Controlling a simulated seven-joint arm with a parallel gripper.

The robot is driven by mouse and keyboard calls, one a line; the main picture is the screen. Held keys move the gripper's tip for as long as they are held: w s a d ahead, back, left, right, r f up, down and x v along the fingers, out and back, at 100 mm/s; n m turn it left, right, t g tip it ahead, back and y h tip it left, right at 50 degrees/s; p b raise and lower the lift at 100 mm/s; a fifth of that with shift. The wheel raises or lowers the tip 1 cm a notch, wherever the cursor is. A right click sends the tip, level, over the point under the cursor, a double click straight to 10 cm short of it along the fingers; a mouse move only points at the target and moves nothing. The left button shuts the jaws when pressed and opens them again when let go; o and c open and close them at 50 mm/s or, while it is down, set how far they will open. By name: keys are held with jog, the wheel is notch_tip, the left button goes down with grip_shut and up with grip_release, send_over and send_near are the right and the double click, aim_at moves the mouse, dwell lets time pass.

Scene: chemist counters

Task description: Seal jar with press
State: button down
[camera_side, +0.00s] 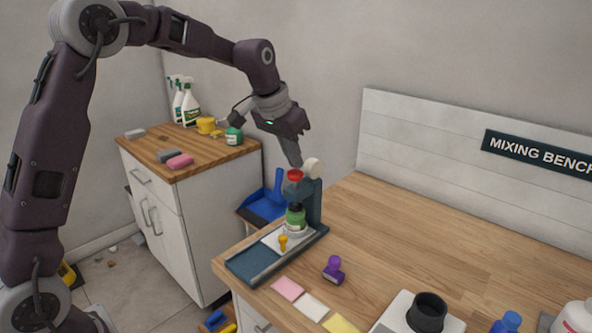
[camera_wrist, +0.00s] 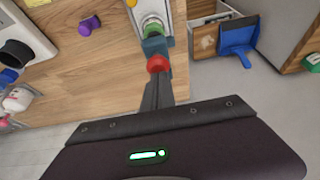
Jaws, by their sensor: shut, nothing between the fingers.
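The press (camera_side: 312,203) is a dark blue-grey stand with a long base on the left end of the mixing bench. A green jar (camera_side: 295,217) with a dark green top stands upright on a pale round seat in the press. A red knob (camera_side: 295,175) sits at the press's top, above the jar, with a cream round part (camera_side: 313,167) beside it. My gripper (camera_side: 296,163) is shut and empty, pointing down with its tips right at the red knob; I cannot tell whether they touch. In the wrist view the red knob (camera_wrist: 157,63) shows at my fingertips, and the jar (camera_wrist: 152,25) is partly hidden behind the press head.
A small yellow-orange stamp-like piece (camera_side: 283,243) stands on the press base. A purple one (camera_side: 333,269) lies on the bench (camera_side: 400,245) near pink, white and yellow notes. A scale with a black cup (camera_side: 427,312) stands at the front right. A wooden-topped cabinet (camera_side: 185,150) stands behind left.

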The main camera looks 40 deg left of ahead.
jog(key=shift+r, duration=2.8)
jog(key=s+d+r, duration=0.2)
jog(key=s, duration=0.8)
jog(key=s+d+r, duration=0.2)
jog(key=s+d, duration=0.1)
jog(key=s, duration=0.8)
jog(key=s+f, duration=0.3)
jog(key=s, duration=0.4)
jog(key=s+f+t, duration=0.1)
jog(key=s+f, duration=0.3)
jog(key=s, duration=0.3)
jog(key=shift+s+d, duration=0.2)
jog(key=shift+d, duration=0.1)
